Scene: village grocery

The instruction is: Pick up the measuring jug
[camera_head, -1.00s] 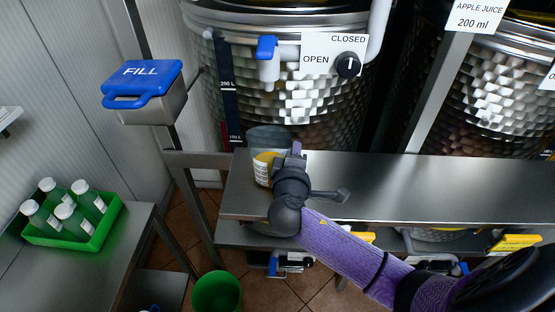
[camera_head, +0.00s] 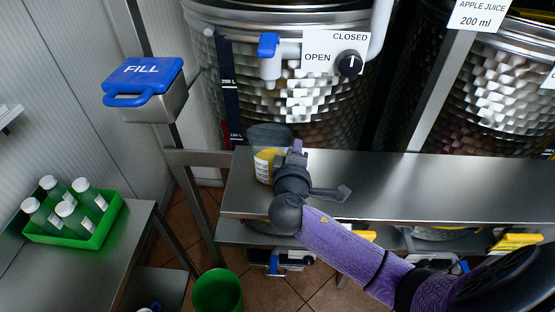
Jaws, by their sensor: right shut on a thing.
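The measuring jug (camera_head: 268,138) is a grey, see-through vessel with a yellow and white scale band. It stands upright at the left end of the steel shelf, below the tap of the large tank. My right gripper (camera_head: 297,153) is at the jug's right side and is shut on it. The gripper's wrist hides the jug's lower right part, and the fingertips are mostly hidden. I cannot tell whether the jug's base touches the shelf. My left gripper is not in view.
The steel shelf (camera_head: 430,185) is clear to the right. Above the jug is a blue-handled tap (camera_head: 268,55). A blue FILL lid (camera_head: 143,82) is at upper left. A green crate of bottles (camera_head: 100,232) sits on the left table. A green bin (camera_head: 217,291) is below.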

